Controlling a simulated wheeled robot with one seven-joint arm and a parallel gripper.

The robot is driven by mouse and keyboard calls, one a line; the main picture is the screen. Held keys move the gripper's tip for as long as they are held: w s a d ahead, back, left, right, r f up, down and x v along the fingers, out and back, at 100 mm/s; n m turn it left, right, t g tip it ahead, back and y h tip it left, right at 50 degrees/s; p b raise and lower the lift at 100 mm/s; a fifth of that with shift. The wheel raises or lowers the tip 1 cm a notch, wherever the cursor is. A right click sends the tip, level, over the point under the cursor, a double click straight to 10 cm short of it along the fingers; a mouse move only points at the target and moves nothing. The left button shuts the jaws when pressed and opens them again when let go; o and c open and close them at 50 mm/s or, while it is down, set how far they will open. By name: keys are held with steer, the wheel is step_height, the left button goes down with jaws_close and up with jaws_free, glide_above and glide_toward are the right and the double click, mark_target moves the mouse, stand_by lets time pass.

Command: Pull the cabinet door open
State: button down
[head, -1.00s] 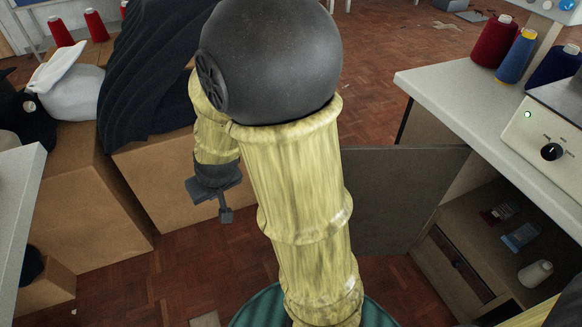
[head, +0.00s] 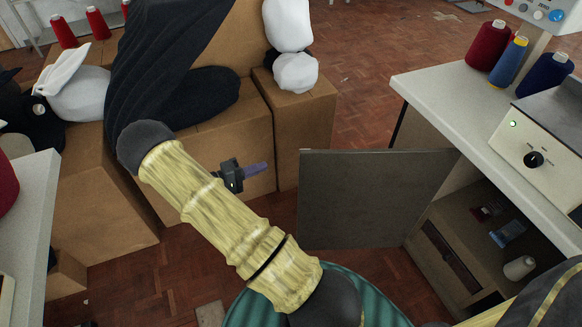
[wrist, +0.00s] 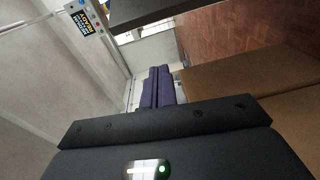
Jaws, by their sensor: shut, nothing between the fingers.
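The cabinet door (head: 375,197) is a dark grey panel under the right-hand worktop. It stands swung wide open, and the cabinet's inside shows to its right. My gripper (head: 262,168) is to the left of the door's free edge, apart from it, in front of the cardboard boxes. In the wrist view its purple fingers (wrist: 157,88) are together with nothing between them. A dark panel edge, which looks like the door (wrist: 150,10), crosses the top of the wrist view. No handle on the door can be made out.
The open cabinet (head: 470,235) holds small packets and a white spool (head: 519,268). The worktop (head: 450,110) carries thread cones and a control box (head: 540,150). Cardboard boxes (head: 225,165) with dark cloth stand at left. Wooden floor (head: 370,110) is clear behind the door.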

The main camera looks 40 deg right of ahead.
mark_target(300, 169)
steer(key=shift+s+a+g, duration=0.2)
steer(key=shift+s+g, duration=0.3)
steer(key=shift+s, duration=0.15)
steer(key=b+x, duration=0.2)
steer(key=x, duration=0.8)
steer(key=shift+s+a+r+b, duration=0.1)
steer(key=shift+s+a, duration=0.25)
steer(key=shift+s, duration=0.2)
steer(key=shift+s+a+b, duration=0.1)
steer(key=shift+s+a, duration=0.25)
steer(key=shift+s, duration=0.2)
steer(key=shift+s+a+r+b, duration=0.1)
steer(key=shift+s+a, duration=0.25)
steer(key=shift+s, duration=0.25)
